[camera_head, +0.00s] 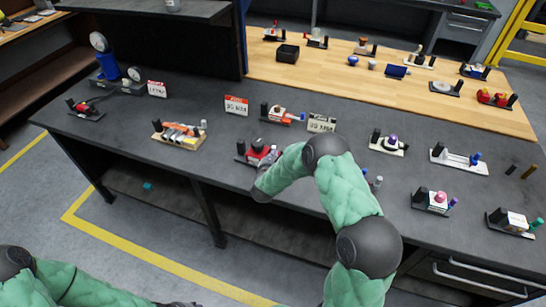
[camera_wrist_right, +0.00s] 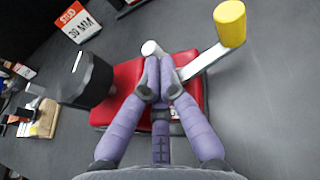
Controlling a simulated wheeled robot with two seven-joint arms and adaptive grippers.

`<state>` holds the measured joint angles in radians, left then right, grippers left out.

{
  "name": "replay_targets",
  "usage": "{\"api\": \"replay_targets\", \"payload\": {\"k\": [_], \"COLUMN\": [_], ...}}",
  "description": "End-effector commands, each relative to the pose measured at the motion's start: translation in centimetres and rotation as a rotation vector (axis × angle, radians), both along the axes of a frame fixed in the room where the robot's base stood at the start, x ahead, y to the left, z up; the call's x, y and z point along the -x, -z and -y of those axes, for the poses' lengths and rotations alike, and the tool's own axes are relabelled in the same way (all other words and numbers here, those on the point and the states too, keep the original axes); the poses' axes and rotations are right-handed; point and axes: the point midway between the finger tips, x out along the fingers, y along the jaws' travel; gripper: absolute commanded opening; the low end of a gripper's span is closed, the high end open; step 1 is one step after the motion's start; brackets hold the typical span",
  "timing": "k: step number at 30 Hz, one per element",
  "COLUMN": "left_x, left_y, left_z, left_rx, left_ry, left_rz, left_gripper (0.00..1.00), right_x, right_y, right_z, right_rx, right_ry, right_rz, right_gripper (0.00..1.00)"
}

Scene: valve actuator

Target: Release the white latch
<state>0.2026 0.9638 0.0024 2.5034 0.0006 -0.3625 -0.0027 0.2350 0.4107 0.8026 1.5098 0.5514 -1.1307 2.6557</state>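In the right wrist view, a red block (camera_wrist_right: 128,75) carries a pale metal lever (camera_wrist_right: 203,62) with a yellow knob (camera_wrist_right: 230,22) at its end. A small white round peg (camera_wrist_right: 151,48) stands just beyond my fingertips. A black knob (camera_wrist_right: 90,78) is at the block's left. My right gripper (camera_wrist_right: 160,68) is over the block, its purple fingertips together with nothing visible between them. I cannot tell whether they touch the lever or peg. Which part is the white latch is unclear. In the head view, the red device (camera_head: 257,152) is partly hidden by my right arm.
Several other devices stand on the dark bench, including an orange-and-white one (camera_head: 180,133) to the left and a white-based one (camera_head: 388,145) to the right. Bare bench lies right of the block.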

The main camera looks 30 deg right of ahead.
Motion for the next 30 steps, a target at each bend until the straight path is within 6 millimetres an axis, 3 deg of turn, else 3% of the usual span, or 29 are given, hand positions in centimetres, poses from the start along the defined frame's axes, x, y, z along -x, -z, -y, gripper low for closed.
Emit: {"api": "replay_targets", "payload": {"k": [8,17,30], "left_x": [0.0,0.0,0.0], "left_y": [0.4,2.7,2.7], "left_z": [0.0,0.0,0.0], "left_rx": [0.0,0.0,0.0], "left_ry": [0.0,0.0,0.0], "left_rz": [0.0,0.0,0.0], "left_gripper": [0.4,0.4,0.4], "right_x": [-0.1,-1.1,-1.2], "right_y": [0.2,0.3,0.0], "right_z": [0.2,1.5,1.6], "right_rx": [-0.001,0.0,0.0], "right_ry": [0.0,0.0,0.0], "right_rz": [0.0,0.001,0.0], "right_gripper": [0.0,0.0,0.0]}}
